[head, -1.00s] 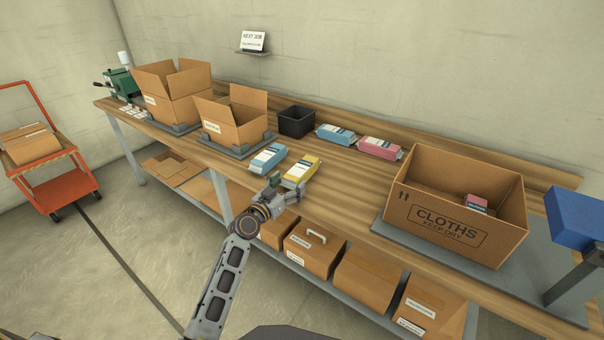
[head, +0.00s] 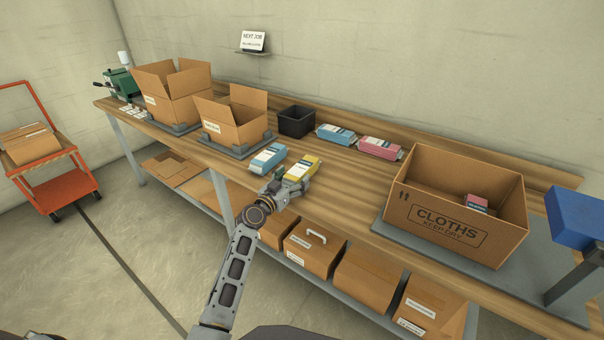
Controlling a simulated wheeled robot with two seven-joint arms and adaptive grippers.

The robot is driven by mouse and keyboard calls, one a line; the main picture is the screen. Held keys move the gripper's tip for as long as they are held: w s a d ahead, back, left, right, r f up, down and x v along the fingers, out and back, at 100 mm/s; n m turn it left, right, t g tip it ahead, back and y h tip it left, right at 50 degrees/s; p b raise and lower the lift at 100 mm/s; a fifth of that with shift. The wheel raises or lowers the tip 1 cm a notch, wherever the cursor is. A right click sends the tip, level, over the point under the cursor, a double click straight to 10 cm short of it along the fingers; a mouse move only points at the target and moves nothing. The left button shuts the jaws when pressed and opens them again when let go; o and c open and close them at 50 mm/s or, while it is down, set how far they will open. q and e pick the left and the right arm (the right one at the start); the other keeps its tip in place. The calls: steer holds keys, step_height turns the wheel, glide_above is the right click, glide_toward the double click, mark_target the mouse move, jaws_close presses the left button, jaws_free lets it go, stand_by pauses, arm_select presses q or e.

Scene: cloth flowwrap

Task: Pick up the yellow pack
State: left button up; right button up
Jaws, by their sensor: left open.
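The yellow pack (head: 304,166) lies on the wooden workbench near its front edge, with a white label on top. My left gripper (head: 290,180) is open at the near end of the yellow pack, and its fingers cover part of that end. I cannot tell whether the fingers touch the pack. A blue pack (head: 268,158) lies just to the left of the yellow one. My right gripper is not in view.
Behind are another blue pack (head: 336,134), a pink pack (head: 380,147) and a black bin (head: 296,121). Open cartons (head: 232,126) stand to the left. A large CLOTHS box (head: 440,217) stands right, holding a pink pack (head: 477,203). The bench between is clear.

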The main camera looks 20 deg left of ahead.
arm_select(q)
steer(key=shift+x, duration=1)
steer(key=shift+c, duration=0.2)
steer(key=c, duration=1)
